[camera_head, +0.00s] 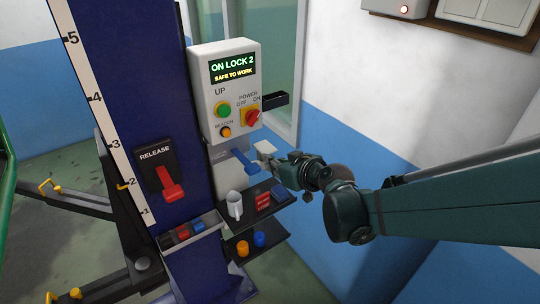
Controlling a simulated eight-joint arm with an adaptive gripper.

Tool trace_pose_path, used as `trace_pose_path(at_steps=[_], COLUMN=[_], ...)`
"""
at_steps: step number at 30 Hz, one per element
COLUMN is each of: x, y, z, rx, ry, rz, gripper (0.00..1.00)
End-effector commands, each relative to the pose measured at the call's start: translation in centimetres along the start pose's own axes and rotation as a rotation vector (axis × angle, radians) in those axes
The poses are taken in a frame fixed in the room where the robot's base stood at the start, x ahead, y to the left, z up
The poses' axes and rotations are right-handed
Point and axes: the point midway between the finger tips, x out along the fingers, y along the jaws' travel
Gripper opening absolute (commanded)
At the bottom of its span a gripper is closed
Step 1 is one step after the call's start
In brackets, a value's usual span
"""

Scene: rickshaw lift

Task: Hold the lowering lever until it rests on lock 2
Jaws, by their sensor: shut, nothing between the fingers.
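The lowering lever appears to be the blue-handled lever (240,163) on the grey plate below the control box. My gripper (264,152) is shut and empty at the right of the blue handle. Whether its fingertips touch the handle I cannot tell. The control box (206,84) has a display (232,67) that reads "ON LOCK 2" and "SAFE TO WORK". A separate red lever (171,184) sits on a black plate marked "RELEASE" on the blue column.
The blue column (107,80) carries a scale (92,98). A shelf (281,203) below my gripper holds a white mug (234,204) and a red item (262,201). A green button (223,109) and a red power switch (250,118) are on the box. A black holder (276,101) juts out right.

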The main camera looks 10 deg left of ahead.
Motion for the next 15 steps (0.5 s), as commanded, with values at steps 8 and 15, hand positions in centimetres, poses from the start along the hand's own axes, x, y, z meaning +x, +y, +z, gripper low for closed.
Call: trace_pose_path(at_steps=[8,15], x=[-1.3,-1.4], y=[0.0,0.0], z=[-0.1,-0.1], rx=[0.001,0.001], ry=[0.000,0.000], rz=[0.000,0.000], gripper=[0.00,0.00])
